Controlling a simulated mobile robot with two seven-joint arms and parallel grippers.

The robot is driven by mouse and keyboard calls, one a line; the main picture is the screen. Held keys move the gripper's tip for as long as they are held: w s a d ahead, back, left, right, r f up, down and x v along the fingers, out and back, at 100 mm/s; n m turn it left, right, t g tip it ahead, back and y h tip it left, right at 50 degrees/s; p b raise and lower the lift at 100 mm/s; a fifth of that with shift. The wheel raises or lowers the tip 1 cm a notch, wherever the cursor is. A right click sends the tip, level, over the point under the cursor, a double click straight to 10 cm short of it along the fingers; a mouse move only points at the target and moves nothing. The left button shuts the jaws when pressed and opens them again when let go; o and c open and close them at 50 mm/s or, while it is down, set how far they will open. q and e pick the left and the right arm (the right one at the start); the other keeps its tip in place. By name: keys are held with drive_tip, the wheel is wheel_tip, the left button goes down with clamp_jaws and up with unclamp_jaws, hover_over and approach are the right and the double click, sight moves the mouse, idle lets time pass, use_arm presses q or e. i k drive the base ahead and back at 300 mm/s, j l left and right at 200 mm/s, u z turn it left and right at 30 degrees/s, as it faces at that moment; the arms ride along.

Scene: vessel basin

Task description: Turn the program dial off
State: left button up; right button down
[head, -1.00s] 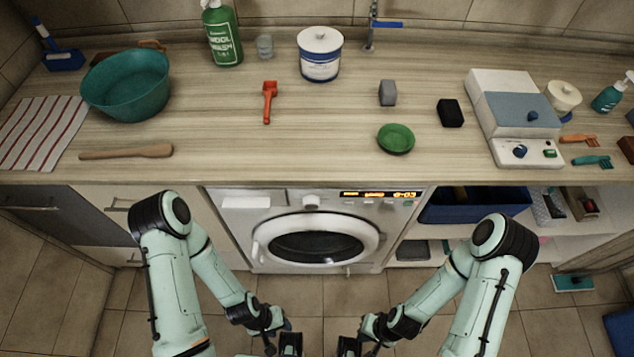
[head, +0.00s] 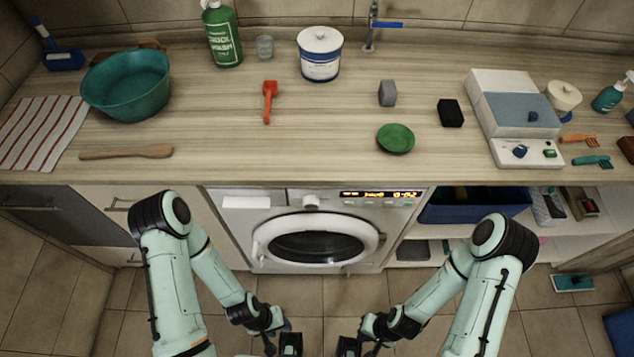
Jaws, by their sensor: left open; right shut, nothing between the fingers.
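The washing machine (head: 232,226) stands under the counter, its round door closed. Its white program dial (head: 311,201) sits on the front panel, left of the lit display (head: 378,195). The dial's pointer is too small to read. The display shows orange characters. My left gripper (head: 280,346) is at the bottom edge, open and empty, below and in front of the machine. My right gripper (head: 359,348) is just to its right, shut and empty. Both are well apart from the dial, and their tips are partly cut off by the picture edge.
The counter edge overhangs the machine's panel. A white appliance with a blue knob (head: 519,151) stands on the counter at right. A blue bin (head: 470,212) sits on the shelf right of the machine. The floor in front of the machine is clear.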

sight(310, 202)
drive_tip(key=k+u, duration=0.15)
drive_tip(key=k, duration=0.95)
